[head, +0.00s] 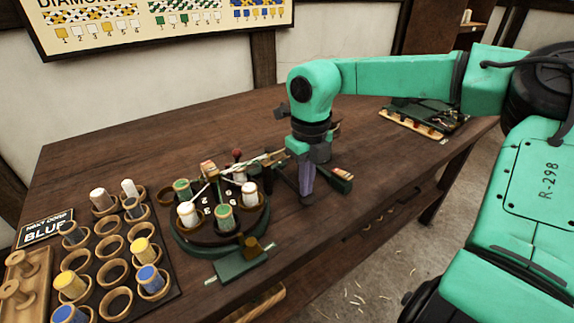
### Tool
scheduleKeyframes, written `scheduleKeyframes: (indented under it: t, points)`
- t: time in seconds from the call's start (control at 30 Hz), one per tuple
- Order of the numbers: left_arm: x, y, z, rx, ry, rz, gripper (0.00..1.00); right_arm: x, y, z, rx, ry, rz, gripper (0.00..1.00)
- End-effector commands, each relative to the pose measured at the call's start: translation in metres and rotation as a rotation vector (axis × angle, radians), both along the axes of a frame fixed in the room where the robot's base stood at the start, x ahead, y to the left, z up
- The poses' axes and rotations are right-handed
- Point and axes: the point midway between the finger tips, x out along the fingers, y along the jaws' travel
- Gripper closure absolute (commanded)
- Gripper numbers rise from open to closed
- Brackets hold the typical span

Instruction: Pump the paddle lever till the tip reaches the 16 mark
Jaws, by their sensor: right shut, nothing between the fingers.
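My right gripper (306,196) points down at the table with its fingers together and nothing between them. It is just right of the round braiding stand (186,246), which carries several bobbins of white and green thread. A pale braid (262,160) runs from above the stand toward my gripper. A lever with a dark red knob (237,154) stands behind the bobbins. I cannot tell which part is the paddle, and the 16 mark and the tip are not readable. My left gripper is not in view.
A rack of round cups (111,246) with white, yellow and blue bobbins stands at the left by a "BLUE" sign (46,229). A green device with a wooden strip (412,122) lies at the far right. The back of the table (165,140) is clear.

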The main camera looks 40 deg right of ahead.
Motion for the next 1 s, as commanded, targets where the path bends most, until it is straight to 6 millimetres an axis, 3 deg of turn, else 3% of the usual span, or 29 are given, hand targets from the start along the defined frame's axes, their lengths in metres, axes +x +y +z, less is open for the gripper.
scheduleKeyframes:
  t: [0.8,1.0]
  points:
    - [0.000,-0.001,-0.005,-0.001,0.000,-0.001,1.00,0.000,0.000,-0.006,0.000,0.000,0.000,1.00]
    - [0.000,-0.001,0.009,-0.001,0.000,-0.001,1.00,0.001,0.000,0.011,0.000,0.000,0.000,1.00]
